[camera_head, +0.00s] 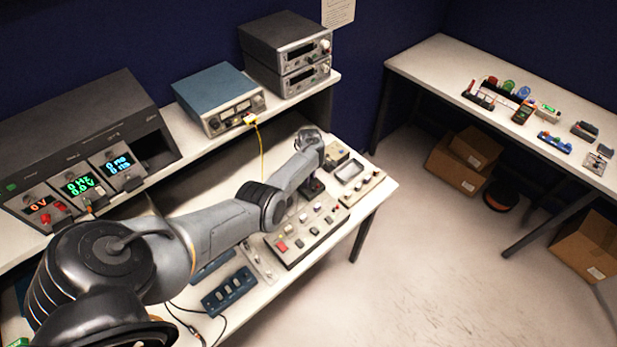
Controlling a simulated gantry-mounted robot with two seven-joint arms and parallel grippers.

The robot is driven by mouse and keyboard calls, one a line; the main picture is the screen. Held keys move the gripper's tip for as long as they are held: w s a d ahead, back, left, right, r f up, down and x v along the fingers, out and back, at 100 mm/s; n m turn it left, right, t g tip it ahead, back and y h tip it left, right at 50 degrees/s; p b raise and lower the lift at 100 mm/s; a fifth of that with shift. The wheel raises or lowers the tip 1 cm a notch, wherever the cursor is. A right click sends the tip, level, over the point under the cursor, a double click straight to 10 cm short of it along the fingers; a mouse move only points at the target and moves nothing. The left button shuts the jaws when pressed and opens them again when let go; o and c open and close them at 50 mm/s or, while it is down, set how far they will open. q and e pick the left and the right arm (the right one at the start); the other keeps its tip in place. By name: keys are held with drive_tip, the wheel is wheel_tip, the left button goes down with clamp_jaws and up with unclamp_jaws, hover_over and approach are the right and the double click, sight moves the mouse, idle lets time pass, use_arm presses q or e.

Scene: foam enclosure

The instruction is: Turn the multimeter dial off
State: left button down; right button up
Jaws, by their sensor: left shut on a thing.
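My left arm comes in from the lower left and reaches over the bench. My left gripper (312,188) points down at the far part of a control panel (290,245) with several knobs and buttons. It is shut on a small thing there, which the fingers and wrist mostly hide. Just right of it is a panel section with a pale display window (349,171) and small knobs. My right gripper is not in view.
A shelf behind the bench holds a grey console (75,135) with lit displays, a blue instrument (218,90) and two stacked dark units (286,45). A yellow cable (261,150) hangs near the arm. Cardboard boxes (458,170) sit under the right table (440,60). The floor between is clear.

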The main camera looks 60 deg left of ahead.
use_arm(q)
drive_tip(key=c, duration=0.8)
unclamp_jaws()
drive_tip(key=shift+r, duration=0.1)
drive_tip(key=shift+r, duration=0.3)
drive_tip(key=shift+w+r+p, duration=0.15)
drive_tip(key=shift+r+p, duration=1.2)
drive_tip(key=shift+r, duration=3.65)
